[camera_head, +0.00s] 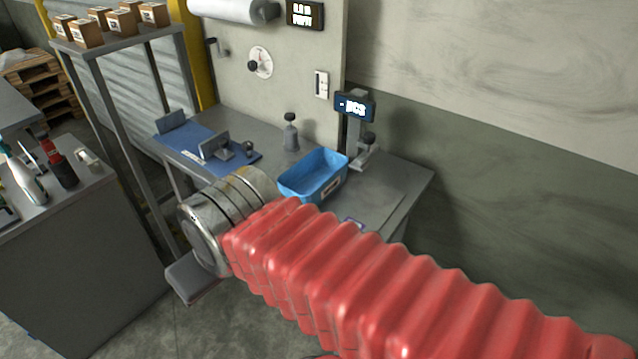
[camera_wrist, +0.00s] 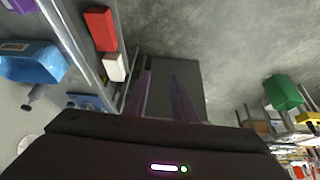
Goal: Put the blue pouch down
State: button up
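My gripper (camera_wrist: 162,82) shows in the wrist view as two dark purple fingers standing apart. A dark grey flat shape (camera_wrist: 187,75) shows between and beyond them, and I cannot tell whether they touch it. In the head view my red sleeved arm reaches left to a metal wrist, with a grey slab-like part (camera_head: 195,281) beneath it; the fingers are not clear there. I cannot make out a blue pouch for certain.
A blue bin (camera_head: 313,176) stands on the grey bench (camera_head: 400,185), near a scale with a display (camera_head: 355,106). A blue mat (camera_head: 190,146) with fixtures lies left. A cabinet (camera_head: 75,270) with bottles stands at far left. A green bin (camera_wrist: 284,92) shows in the wrist view.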

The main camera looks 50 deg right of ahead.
jog(key=w+d+r+t+h, duration=0.25)
jog(key=w+d, duration=0.25)
jog(key=d, duration=0.4)
jog(key=w+d+r+m+t+h, duration=0.1)
jog(key=w+d+r+t+h, duration=0.15)
jog(key=w+d, duration=0.5)
jog(key=w+d+r+t+h, duration=0.1)
jog(key=w+d+r+t, duration=0.25)
jog(key=d, duration=0.65)
jog(key=n+y, duration=0.2)
jog(key=y, duration=0.5)
send_near(292, 191)
jog(key=shift+s+d+r+g, duration=0.2)
jog(key=shift+s+r, duration=0.2)
jog(key=shift+s, duration=0.2)
jog(key=shift+s+d+r+g, duration=0.15)
jog(key=shift+s+r, duration=0.25)
jog(key=shift+s, duration=0.2)
jog(key=shift+w+a, duration=0.1)
jog(key=shift+x, duration=4.25)
